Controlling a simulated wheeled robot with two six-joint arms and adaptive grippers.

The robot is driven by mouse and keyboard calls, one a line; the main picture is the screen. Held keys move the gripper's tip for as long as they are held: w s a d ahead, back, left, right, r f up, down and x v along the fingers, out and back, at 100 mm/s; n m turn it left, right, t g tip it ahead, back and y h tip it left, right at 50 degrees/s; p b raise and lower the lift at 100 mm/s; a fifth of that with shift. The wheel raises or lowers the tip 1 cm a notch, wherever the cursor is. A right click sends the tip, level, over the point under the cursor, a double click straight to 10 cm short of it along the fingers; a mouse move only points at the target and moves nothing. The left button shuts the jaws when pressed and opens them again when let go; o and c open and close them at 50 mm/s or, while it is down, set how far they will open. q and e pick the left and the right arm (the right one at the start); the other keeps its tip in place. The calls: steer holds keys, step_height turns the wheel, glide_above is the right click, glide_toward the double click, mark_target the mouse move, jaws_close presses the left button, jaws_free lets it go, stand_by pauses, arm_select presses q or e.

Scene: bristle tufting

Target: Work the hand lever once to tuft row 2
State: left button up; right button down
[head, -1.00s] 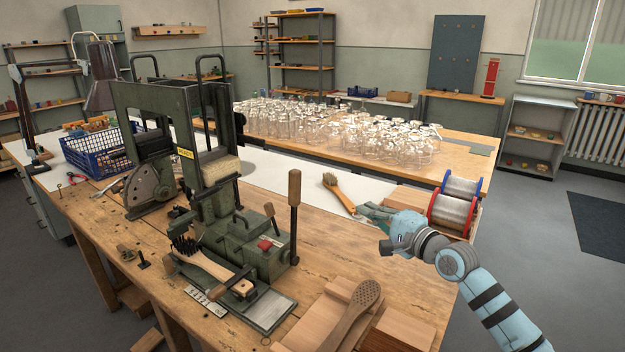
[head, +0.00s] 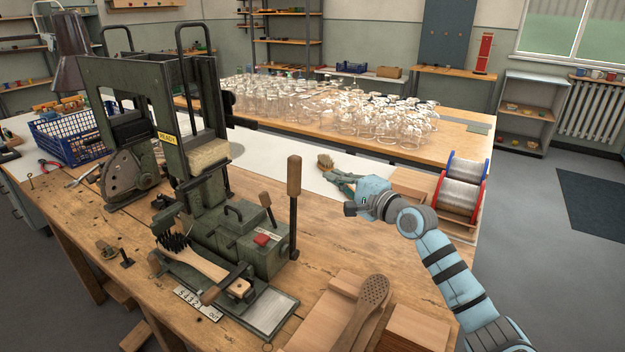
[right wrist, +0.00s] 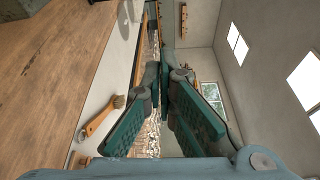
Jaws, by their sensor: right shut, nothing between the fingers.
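The tufting machine (head: 215,225) stands on the wooden bench, with a label reading READY (head: 167,138). Its hand lever (head: 294,176) stands upright at the machine's right side, a wooden grip on a dark rod. A wooden brush (head: 207,265) with dark bristles at one end lies clamped at the front, beside a numbered strip (head: 197,304). My right gripper (head: 340,179) is right of the lever and apart from it. In the right wrist view its fingers (right wrist: 166,72) are shut and empty; the lever does not show there. My left gripper is not in view.
Another brush (head: 325,162) lies just behind my right gripper; it also shows in the right wrist view (right wrist: 101,119). Wire spools (head: 462,183) stand to the right. Wooden blocks and a perforated paddle-shaped piece (head: 372,292) lie at the front.

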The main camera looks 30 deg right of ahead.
steer(key=w+a, duration=0.1)
steer(key=a, duration=0.2)
steer(key=w+a, duration=0.1)
steer(key=shift+w+a+r+p, duration=0.3)
steer(key=shift+w+p, duration=0.05)
